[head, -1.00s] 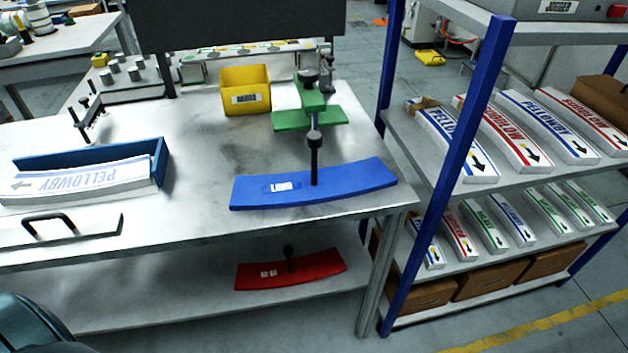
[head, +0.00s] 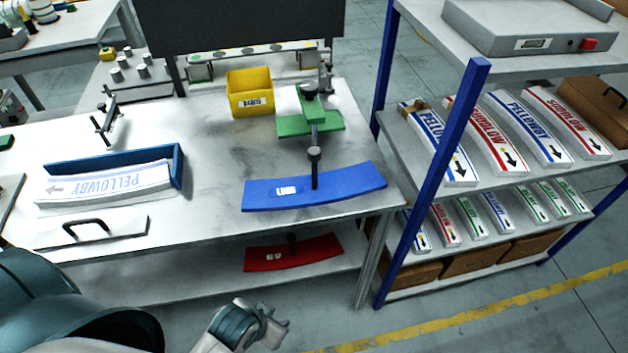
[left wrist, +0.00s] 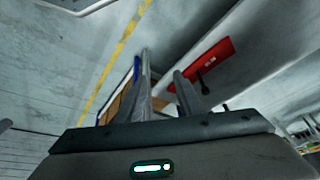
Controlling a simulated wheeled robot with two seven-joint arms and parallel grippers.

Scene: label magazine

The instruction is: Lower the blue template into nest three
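The blue template (head: 345,188), a long curved plate with a white tag and a black knobbed post, lies on the bench near its front right corner. My left gripper (head: 272,326) is low at the bottom of the head view, in front of the bench and apart from the template. In the left wrist view my left gripper (left wrist: 163,62) has its two fingers spread with nothing between them. I cannot make out which place is nest three. My right gripper is not in view.
A green template (head: 322,125) stands behind the blue one, beside a yellow bin (head: 250,92). A red template (head: 310,250) lies on the lower shelf. A blue-walled tray (head: 178,166) holds PELLOWBY labels. A blue-post rack (head: 465,110) stands right.

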